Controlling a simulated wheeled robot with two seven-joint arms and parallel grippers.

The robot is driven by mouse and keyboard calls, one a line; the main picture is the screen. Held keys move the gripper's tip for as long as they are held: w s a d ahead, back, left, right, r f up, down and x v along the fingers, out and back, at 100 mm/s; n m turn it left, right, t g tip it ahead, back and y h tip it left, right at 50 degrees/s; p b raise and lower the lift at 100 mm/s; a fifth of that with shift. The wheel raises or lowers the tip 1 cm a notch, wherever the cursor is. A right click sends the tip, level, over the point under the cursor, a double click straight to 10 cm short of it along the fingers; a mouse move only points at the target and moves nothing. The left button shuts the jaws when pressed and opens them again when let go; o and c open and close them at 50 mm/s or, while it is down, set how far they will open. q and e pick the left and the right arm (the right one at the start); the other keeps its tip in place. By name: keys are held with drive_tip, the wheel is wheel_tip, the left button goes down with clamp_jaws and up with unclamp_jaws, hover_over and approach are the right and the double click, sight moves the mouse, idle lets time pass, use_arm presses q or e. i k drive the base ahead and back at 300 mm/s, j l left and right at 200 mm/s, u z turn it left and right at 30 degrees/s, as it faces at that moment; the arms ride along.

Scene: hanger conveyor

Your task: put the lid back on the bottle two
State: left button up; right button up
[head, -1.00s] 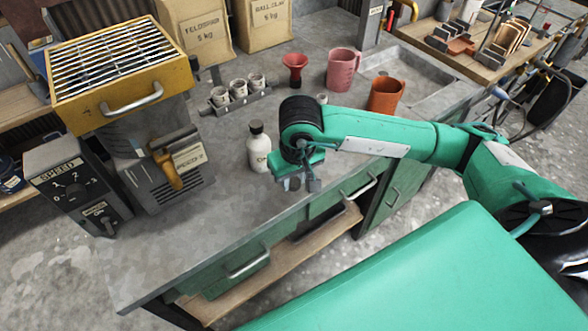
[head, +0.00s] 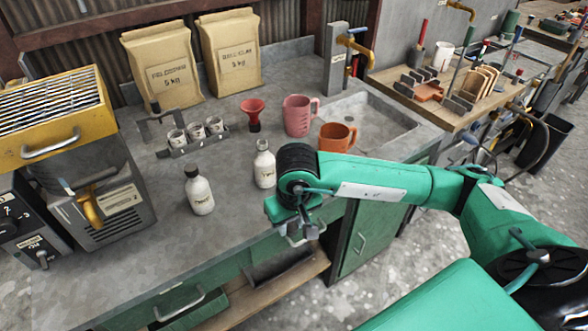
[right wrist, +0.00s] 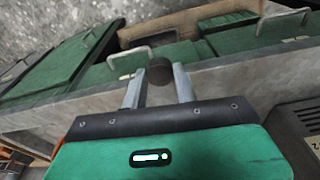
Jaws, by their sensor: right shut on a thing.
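Two white bottles stand upright on the grey bench in the head view. The nearer bottle (head: 200,193) has a dark lid on it. The other bottle (head: 264,167), just left of my right arm, shows a pale neck with no dark lid. Their labels are too small to read surely. My right gripper (head: 300,233) hangs by the front edge of the bench, to the right of and nearer than the bottles. In the right wrist view a dark round lid (right wrist: 160,70) is held between the fingertips of the gripper (right wrist: 159,82). My left gripper is out of view.
Behind the bottles are a rack of small cups (head: 196,133), a red funnel (head: 253,112), a pink jug (head: 298,115) and an orange mug (head: 337,138). A yellow-topped machine (head: 90,160) stands at left. The bench front between the bottles and the edge is clear.

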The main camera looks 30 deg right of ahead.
sight(263, 160)
drive_tip(key=k+l, duration=0.15)
drive_tip(key=l, duration=0.2)
drive_tip(key=k+l+u, duration=0.1)
drive_tip(key=l, duration=0.25)
drive_tip(key=k+l, duration=0.15)
drive_tip(key=l, duration=0.2)
drive_tip(key=k+l, duration=0.15)
drive_tip(key=l, duration=0.15)
drive_tip(key=l+u, duration=0.05)
